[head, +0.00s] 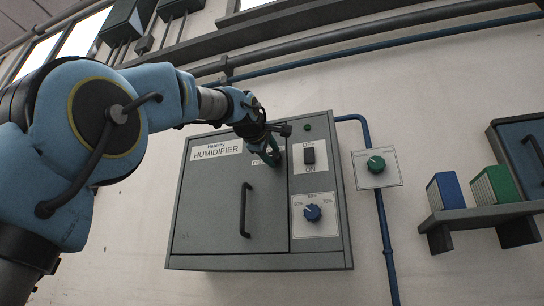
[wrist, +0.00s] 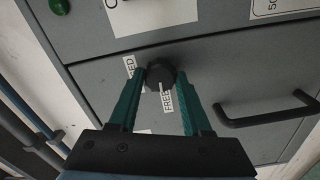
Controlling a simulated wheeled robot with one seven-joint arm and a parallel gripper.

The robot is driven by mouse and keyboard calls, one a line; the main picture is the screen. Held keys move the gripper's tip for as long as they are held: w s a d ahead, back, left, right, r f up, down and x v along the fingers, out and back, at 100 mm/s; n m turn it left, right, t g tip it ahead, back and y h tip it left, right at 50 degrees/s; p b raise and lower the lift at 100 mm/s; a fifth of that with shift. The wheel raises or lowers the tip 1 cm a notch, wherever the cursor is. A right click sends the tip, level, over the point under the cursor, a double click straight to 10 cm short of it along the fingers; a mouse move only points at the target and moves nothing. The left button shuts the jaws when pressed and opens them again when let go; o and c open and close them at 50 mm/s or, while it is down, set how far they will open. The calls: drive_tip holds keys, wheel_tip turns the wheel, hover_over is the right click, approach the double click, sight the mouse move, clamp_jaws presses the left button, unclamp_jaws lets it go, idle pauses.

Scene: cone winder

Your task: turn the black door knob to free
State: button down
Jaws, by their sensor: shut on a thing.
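The black door knob (wrist: 159,76) sits on the grey humidifier door, between a partly covered label ending in "ED" and a white "FREE" label (wrist: 167,101). A pale pointer line on the knob points to the "FREE" side in the wrist view. My gripper (wrist: 160,78) is shut on the knob, one green finger on each side. In the head view my gripper (head: 271,156) is at the upper right of the door (head: 215,215) and hides the knob. The door looks closed.
A black bar handle (head: 244,210) stands out from the door. To its right are an OFF/ON switch (head: 309,154) and a blue dial (head: 312,213). A green knob plate (head: 377,167), a blue pipe (head: 384,235) and a shelf (head: 480,213) are farther right.

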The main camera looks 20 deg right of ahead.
drive_tip(key=shift+n, duration=0.5)
drive_tip(key=shift+c, duration=1.7)
unclamp_jaws()
drive_tip(key=b+v, duration=0.4)
drive_tip(key=v, duration=0.7)
drive_tip(key=shift+b, duration=0.3)
drive_tip(key=shift+w, duration=0.1)
